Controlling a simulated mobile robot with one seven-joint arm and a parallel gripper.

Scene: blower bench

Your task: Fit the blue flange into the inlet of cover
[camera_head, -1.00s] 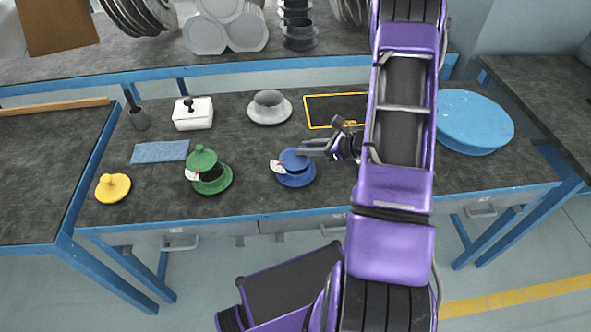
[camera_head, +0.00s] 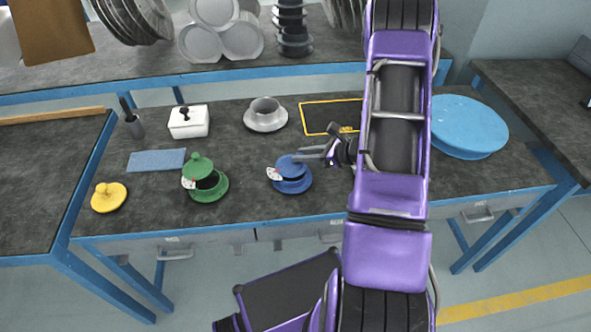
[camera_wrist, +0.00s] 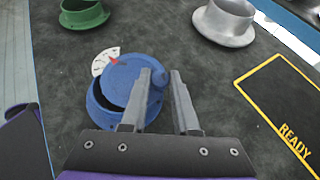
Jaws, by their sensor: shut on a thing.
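The blue flange (camera_head: 292,186) sits on the bench near its front edge; its rim also shows in the wrist view (camera_wrist: 98,112). A blue cap (camera_head: 287,163) sits tilted over its neck, with a dark gap between them. A white tag with a red pointer is at the cap's side. My gripper (camera_wrist: 166,76) reaches in from the right and is shut on the blue cap, seemingly by its knob, which the fingers partly hide. A large round blue piece (camera_head: 466,124), perhaps the cover, lies at the right; no inlet shows on it.
A green flange (camera_head: 208,192) with a tilted cap and a yellow lid (camera_head: 109,197) are to the left. A grey flange (camera_head: 265,118), a white box (camera_head: 189,122) and a blue cloth (camera_head: 156,160) are behind. A yellow-outlined READY area (camera_wrist: 285,105) is partly hidden by my arm in the head view.

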